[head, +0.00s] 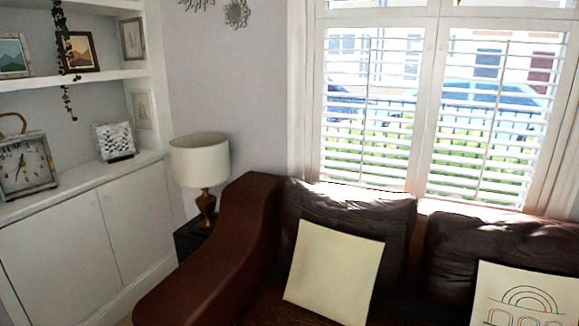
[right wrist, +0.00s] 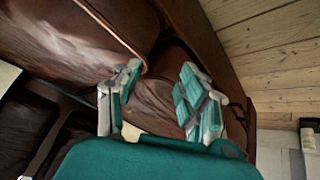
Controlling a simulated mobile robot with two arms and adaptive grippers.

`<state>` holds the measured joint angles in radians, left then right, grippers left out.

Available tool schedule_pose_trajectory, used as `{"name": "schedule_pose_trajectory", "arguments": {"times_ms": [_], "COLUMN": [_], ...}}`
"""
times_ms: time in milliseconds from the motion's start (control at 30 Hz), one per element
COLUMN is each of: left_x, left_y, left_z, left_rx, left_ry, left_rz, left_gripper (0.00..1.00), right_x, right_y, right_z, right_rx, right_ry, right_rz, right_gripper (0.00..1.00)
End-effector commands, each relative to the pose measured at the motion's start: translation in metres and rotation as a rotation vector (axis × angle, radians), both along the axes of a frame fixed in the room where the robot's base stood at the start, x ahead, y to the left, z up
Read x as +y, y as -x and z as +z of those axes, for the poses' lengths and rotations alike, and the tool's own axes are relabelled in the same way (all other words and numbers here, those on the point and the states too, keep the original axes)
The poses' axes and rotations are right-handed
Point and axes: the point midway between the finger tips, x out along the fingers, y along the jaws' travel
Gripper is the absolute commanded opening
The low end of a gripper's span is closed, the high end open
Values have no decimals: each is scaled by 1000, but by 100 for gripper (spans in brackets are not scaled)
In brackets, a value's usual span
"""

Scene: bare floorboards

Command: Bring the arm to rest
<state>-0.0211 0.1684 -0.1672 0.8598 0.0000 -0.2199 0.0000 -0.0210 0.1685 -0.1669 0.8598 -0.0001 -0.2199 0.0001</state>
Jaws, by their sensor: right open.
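My right gripper (right wrist: 158,90) shows in the right wrist view, with grey and teal fingers. Its two fingers stand apart, and nothing is between them. Behind the fingers is the brown leather sofa (right wrist: 75,45), seen at a tilt. The gripper's distance from the sofa is hard to tell. The head view shows neither of my grippers nor my arms. In that view the sofa's arm (head: 215,255) is at the lower middle.
Cream cushions (head: 333,270) lie on the sofa. A lamp (head: 200,165) stands on a dark side table beside it. White shelves and a cabinet (head: 75,250) are at the left, and a shuttered window (head: 430,120) is behind. Bare floorboards (right wrist: 275,55) show in the right wrist view.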

Motion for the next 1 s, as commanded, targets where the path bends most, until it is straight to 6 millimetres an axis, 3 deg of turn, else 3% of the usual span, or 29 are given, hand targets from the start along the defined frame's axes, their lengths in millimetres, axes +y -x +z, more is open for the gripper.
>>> {"name": "schedule_pose_trajectory", "arguments": {"times_ms": [33, 100, 300, 400, 500, 667, 1000], "left_x": [-6, -12, -32, -40, -46, -50, -50], "left_y": [35, 79, 212, 267, 305, 332, 333], "left_z": [-20, -42, -88, -99, -105, -107, -108], "left_rx": [60, 133, 339, 420, 477, 516, 517], "left_ry": [6, 13, 30, 37, 42, 45, 45], "left_rz": [1, 2, 4, 4, 4, 3, 4], "left_gripper": [85, 85, 85, 85, 85, 85, 85], "right_x": [6, 12, 33, 40, 46, 50, 50], "right_y": [35, 79, 212, 267, 305, 332, 333], "right_z": [-20, -42, -88, -99, -105, -107, -108], "right_rx": [60, 133, 338, 420, 477, 516, 517], "right_ry": [-6, -12, -31, -37, -42, -46, -45], "right_rz": [-1, -1, -3, -4, -4, -4, -4], "right_gripper": [41, 41, 41, 41, 41, 41, 41]}}
